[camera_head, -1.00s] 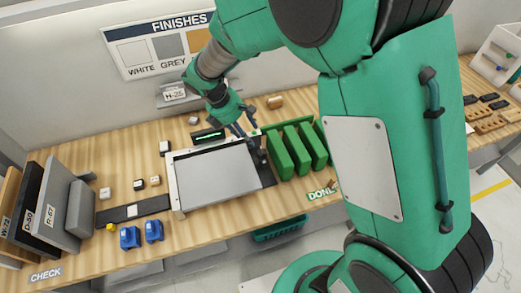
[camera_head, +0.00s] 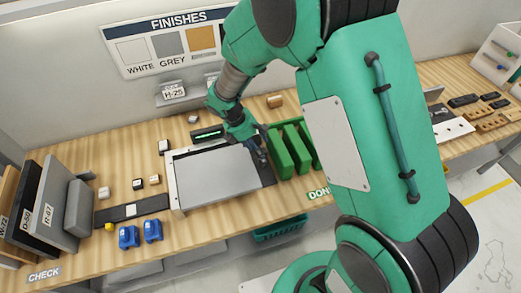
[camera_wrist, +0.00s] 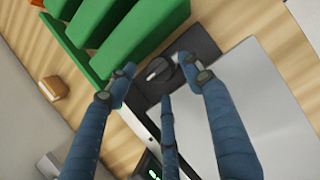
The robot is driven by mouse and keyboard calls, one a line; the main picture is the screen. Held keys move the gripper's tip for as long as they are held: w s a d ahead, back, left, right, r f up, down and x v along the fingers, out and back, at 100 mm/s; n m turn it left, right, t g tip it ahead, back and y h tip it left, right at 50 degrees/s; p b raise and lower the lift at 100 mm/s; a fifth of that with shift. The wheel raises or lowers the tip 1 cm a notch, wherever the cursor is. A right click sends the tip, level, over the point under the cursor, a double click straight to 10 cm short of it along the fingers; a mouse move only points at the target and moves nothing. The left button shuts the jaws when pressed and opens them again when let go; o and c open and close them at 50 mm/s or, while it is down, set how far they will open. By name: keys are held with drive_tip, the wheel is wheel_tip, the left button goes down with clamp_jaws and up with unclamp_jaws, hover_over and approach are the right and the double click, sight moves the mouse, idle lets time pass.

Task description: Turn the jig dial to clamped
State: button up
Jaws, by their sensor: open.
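The jig (camera_head: 173,185) lies on the bench in the head view, with a flat grey panel (camera_head: 215,178) on it. The panel also shows at the right of the wrist view (camera_wrist: 255,90). The jig dial (camera_wrist: 160,72) is a dark round knob with a pale mark, on the dark end plate (camera_wrist: 198,42) beside the panel. My gripper (camera_wrist: 158,76) is open, its blue fingers spread around the dial in the wrist view; I cannot tell whether they touch it. In the head view my gripper (camera_head: 258,148) is over the jig's right end, hiding the dial.
A green slotted rack (camera_head: 283,158) stands close to the right of the jig. A small display with green light (camera_head: 207,134) and a wooden block (camera_head: 275,101) are behind. Blue clamps (camera_head: 140,233) and upright boards (camera_head: 45,205) are at the left.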

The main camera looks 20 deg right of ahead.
sight(261, 149)
drive_tip(key=shift+x, duration=1.5)
drive_tip(key=c, duration=1)
